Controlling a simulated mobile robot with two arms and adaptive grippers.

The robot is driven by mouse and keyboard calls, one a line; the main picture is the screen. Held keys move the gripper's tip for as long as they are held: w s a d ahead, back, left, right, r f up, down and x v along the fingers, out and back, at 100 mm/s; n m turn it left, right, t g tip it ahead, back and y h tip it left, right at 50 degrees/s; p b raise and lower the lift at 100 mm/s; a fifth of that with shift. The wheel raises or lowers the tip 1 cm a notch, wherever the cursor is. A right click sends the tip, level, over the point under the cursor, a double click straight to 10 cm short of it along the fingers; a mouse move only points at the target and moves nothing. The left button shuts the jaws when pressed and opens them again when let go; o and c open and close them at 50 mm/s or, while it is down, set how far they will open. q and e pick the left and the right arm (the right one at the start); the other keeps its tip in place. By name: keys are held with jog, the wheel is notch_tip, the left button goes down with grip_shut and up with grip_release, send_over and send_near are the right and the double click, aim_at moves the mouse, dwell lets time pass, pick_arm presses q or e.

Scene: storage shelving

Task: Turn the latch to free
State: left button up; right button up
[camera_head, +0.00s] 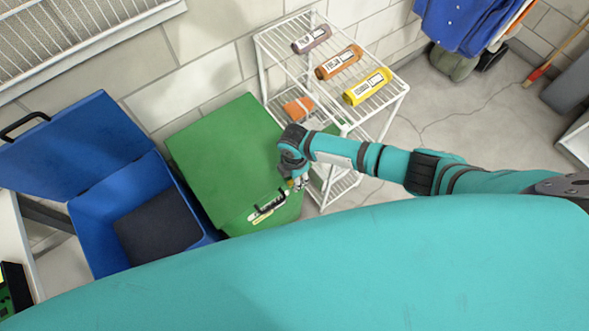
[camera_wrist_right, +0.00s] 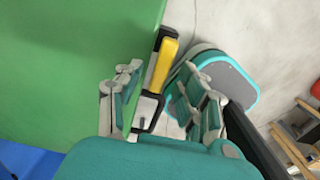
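A green box (camera_head: 225,150) with a closed lid stands on the floor beside the blue bin. A black handle (camera_head: 270,206) with a label shows near its front edge. In the right wrist view, a latch (camera_wrist_right: 163,65) with a yellow and black lever and a pale base with a dark centre sits at the edge of the green surface. My right gripper (camera_head: 297,184) is at the box's right front edge. In the wrist view its open fingers (camera_wrist_right: 160,100) lie on either side of the latch's lower part; contact cannot be told. My left gripper is not in view.
An open blue bin (camera_head: 88,220) with a dark item inside stands left of the box. Blue clothing (camera_head: 455,22) hangs at the back right. Bare floor (camera_head: 450,100) lies right of the rack.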

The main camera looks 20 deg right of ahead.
notch_tip(320, 180, up, 11)
jog(key=shift+r, duration=0.2)
dwell(0.6)
